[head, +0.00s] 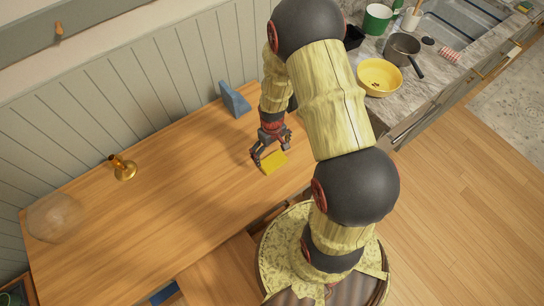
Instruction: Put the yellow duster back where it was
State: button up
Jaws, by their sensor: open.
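The yellow duster (272,163) is a small yellow block-like shape on the wooden table (150,215), near the table's right edge. My gripper (265,157) points down at the duster, with its fingers at the duster's far and left side. The fingers are open. The duster appears to rest on the table top. Whether a finger touches it, I cannot tell. My arm covers part of the table's right end.
A blue wedge-shaped object (234,100) stands at the table's back edge by the panelled wall. A brass object (123,168) and a clear glass bowl (54,217) stand to the left. A counter with a yellow bowl (380,77) and a saucepan (402,50) is at upper right. The table's middle is clear.

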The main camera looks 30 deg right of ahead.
notch_tip(320, 180, up, 6)
notch_tip(320, 180, up, 14)
jog(key=t, duration=0.2)
send_over(272, 159)
jog(key=w+a, duration=0.2)
jog(key=a, duration=0.1)
jog(key=s+a+r, duration=0.3)
jog(key=r, duration=0.6)
jog(key=s+a+r+t, duration=0.1)
jog(key=s+a+r, duration=0.2)
jog(key=s+r, duration=0.3)
jog(key=s+a+r+t, duration=0.2)
jog(key=s+a+r, duration=0.1)
jog(key=s+r, duration=0.3)
notch_tip(272, 159, up, 2)
jog(key=shift+t, duration=0.3)
jog(key=shift+s+d, duration=0.1)
jog(key=shift+s, duration=0.1)
